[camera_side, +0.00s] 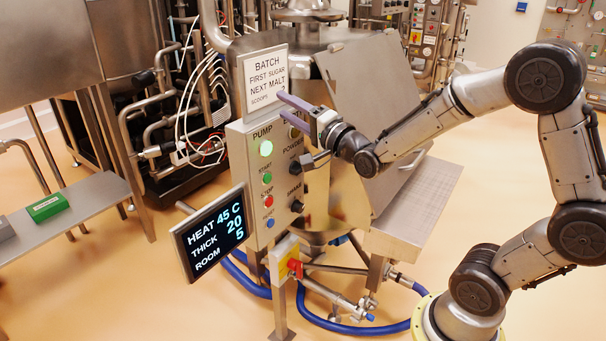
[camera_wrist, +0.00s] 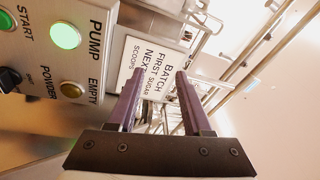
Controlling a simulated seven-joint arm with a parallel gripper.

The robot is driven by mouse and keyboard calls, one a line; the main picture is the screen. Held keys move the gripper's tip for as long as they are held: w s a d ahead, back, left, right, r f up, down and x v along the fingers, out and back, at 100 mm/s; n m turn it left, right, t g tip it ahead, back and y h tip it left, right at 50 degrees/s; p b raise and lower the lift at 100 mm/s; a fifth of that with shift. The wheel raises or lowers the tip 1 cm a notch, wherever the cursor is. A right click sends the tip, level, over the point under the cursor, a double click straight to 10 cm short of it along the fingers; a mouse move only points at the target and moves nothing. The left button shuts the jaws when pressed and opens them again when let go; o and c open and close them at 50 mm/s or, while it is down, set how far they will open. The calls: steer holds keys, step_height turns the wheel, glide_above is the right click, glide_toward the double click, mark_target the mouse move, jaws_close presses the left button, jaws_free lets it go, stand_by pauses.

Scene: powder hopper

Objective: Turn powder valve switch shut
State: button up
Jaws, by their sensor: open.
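The powder valve switch is a black knob (camera_side: 295,167) under the POWDER label on the right face of the grey control box (camera_side: 236,160). In the wrist view the black knob (camera_wrist: 9,78) is at the left edge, partly cut off, beside the POWDER lettering. I cannot tell which way it is turned. My gripper (camera_side: 281,104) is open and empty, its purple fingers above the switch and near the top of the box. In the wrist view the fingertips (camera_wrist: 160,73) point toward the batch sign, away from the knob.
The batch sign (camera_side: 264,76) stands above the box. An amber EMPTY lamp (camera_wrist: 72,90) sits beside the switch, with a lit green PUMP lamp (camera_wrist: 65,36). Another black knob (camera_side: 297,206) is lower down. The steel hopper (camera_side: 345,190) is behind; a display (camera_side: 210,234) hangs at front left.

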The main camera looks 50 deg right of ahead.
steer(key=s+d+f+m+h, duration=0.1)
steer(key=d+f+m, duration=0.15)
steer(key=f, duration=0.45)
steer(key=d+f+m+h, duration=0.2)
steer(key=d+f, duration=0.1)
steer(key=f, duration=0.3)
steer(key=m+g+h, duration=0.1)
steer(key=g, duration=0.2)
glide_toward(301, 171)
steer(key=x, duration=0.8)
steer(key=shift+w+d, duration=0.15)
steer(key=shift+w, duration=0.2)
jaws_close()
